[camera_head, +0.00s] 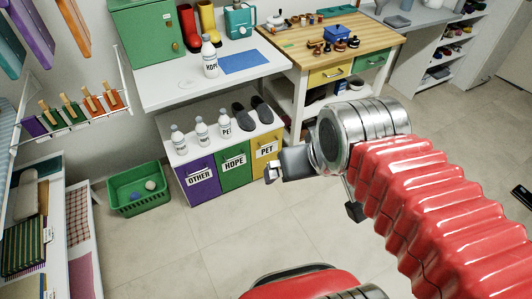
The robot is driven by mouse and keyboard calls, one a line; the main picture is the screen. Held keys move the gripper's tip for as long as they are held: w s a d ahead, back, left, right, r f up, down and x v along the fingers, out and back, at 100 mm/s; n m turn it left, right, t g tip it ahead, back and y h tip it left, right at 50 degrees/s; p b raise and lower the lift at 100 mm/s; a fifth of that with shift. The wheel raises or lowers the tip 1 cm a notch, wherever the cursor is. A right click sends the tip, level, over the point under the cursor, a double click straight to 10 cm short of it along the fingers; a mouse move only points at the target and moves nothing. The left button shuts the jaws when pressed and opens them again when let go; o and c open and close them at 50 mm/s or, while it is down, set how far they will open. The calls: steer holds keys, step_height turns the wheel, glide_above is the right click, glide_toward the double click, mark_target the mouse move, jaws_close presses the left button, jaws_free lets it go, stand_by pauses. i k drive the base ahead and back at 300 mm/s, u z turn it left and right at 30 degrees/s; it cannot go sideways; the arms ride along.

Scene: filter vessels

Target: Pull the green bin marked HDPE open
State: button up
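The green bin marked HDPE (235,168) is the middle one of three bins under a white-topped cabinet, between the purple bin marked OTHER (199,176) and the yellow bin marked PET (266,150). Its front looks flush with its neighbours, so it appears shut. A small handle shows on its front above the label. My gripper (271,172) appears in front of the yellow bin's right side in the picture, to the right of the green bin. Its fingers are small and seen side-on, so I cannot tell whether they are open. Nothing is visibly held.
White bottles (201,130) and dark slippers (252,112) stand on the cabinet top (183,156). A green basket (139,190) with balls sits on the floor to the left. A wooden-topped workbench (345,40) is behind. The floor (230,225) before the bins is clear.

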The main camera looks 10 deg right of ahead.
mark_target(233, 164)
steer(key=u, duration=1.45)
steer(key=i, duration=1.25)
steer(key=z, duration=0.95)
